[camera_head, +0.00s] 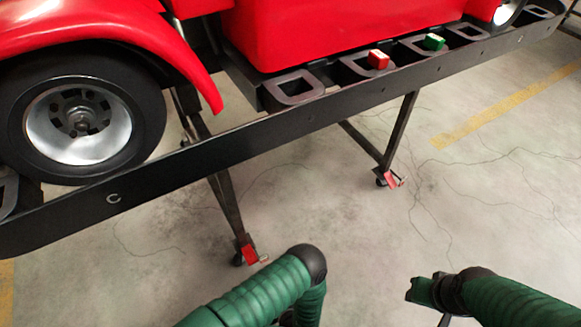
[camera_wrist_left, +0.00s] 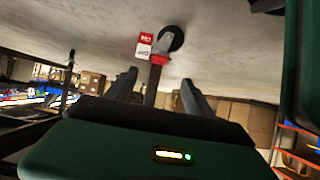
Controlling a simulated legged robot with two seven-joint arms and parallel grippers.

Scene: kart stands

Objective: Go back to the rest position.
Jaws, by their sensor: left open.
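In the left wrist view my left gripper (camera_wrist_left: 160,80) is open. Its two black fingers stand apart with nothing held between them. A red-and-white caster tag beside a dark wheel (camera_wrist_left: 171,38) shows beyond the fingers. In the head view my left arm comes in at the bottom centre with a green sleeve and a black joint; its gripper is hidden there. My right arm comes in at the bottom right. A dark green and black end piece (camera_head: 424,291), apparently the right gripper, is at its tip; its fingers are not clear.
A black kart stand (camera_head: 230,147) crosses the head view, carrying a red kart (camera_head: 330,30) with a wheel (camera_head: 80,125). Stand legs reach the floor. Bare floor (camera_head: 340,215) lies before the stand.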

